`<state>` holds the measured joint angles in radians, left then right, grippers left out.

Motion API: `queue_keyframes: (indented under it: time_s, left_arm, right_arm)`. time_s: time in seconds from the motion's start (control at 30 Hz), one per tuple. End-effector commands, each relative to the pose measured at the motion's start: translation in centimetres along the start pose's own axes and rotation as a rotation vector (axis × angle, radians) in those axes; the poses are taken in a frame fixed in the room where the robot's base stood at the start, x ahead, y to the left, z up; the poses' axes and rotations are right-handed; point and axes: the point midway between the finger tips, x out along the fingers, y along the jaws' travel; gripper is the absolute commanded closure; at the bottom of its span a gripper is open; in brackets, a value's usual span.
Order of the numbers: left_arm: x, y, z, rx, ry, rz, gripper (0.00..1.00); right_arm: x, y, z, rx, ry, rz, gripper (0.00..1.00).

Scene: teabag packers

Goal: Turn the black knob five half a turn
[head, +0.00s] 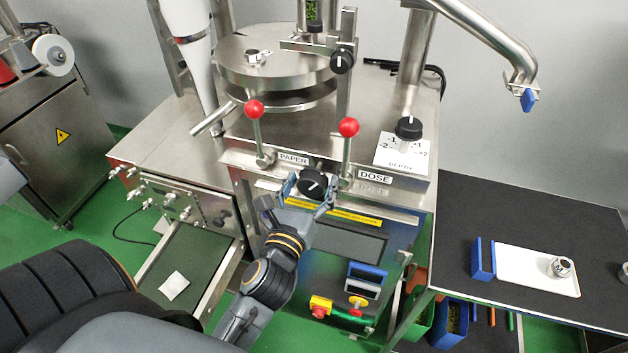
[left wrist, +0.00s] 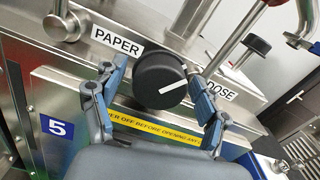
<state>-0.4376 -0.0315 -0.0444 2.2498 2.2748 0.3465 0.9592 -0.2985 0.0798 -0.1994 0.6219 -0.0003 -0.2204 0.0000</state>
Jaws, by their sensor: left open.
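The black knob (head: 312,183) sits on the machine's front panel between the PAPER and DOSE labels. In the left wrist view the black knob (left wrist: 160,80) shows a white pointer line slanting up to the right. A blue plate with a white 5 (left wrist: 57,127) is fixed at lower left of it. My left gripper (head: 300,198) is open in front of the panel. In the left wrist view its blue-padded fingers (left wrist: 158,88) stand on either side of the knob, with a visible gap on each side. My right gripper is not in view.
Two red-balled levers (head: 254,109) stand just above the knob. A second black knob (head: 408,128) sits on the DEPTH dial, and another (head: 342,60) on the upright post. A yellow warning strip (head: 340,214) runs below. A dark table (head: 540,225) with a white tray (head: 520,272) is at right.

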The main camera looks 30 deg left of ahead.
Motion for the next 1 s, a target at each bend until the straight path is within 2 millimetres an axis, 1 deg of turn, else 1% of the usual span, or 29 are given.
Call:
queue_keyframes:
  time_s: [0.03, 0.07, 0.1, 0.27, 0.3, 0.33, 0.67, 1.0]
  left_arm:
    - [0.0, 0.0, 0.0, 0.000, 0.000, 0.000, 0.26]
    - [0.0, 0.0, 0.0, 0.000, 0.000, 0.000, 0.28]
    - [0.0, 0.0, 0.0, 0.000, 0.000, 0.000, 0.37]
    - [0.0, 0.0, 0.0, 0.000, 0.000, 0.000, 0.69]
    - [0.0, 0.0, 0.0, 0.000, 0.000, 0.000, 0.77]
    - [0.0, 0.0, 0.0, 0.000, 0.000, 0.000, 0.81]
    - [0.0, 0.0, 0.1, 0.048, 0.001, 0.000, 0.81]
    - [0.0, -0.1, 0.2, 0.271, 0.002, 0.000, 0.81]
  right_arm:
    - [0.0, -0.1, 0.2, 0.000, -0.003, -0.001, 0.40]
    - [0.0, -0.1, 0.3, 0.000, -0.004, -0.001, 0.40]
    - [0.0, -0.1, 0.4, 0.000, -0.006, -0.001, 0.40]
    - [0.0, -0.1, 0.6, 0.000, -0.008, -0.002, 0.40]
    - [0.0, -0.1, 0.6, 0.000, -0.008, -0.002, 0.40]
    - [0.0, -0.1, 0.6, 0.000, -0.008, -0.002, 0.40]
    - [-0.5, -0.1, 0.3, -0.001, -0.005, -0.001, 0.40]
    - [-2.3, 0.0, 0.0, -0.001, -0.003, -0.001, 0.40]
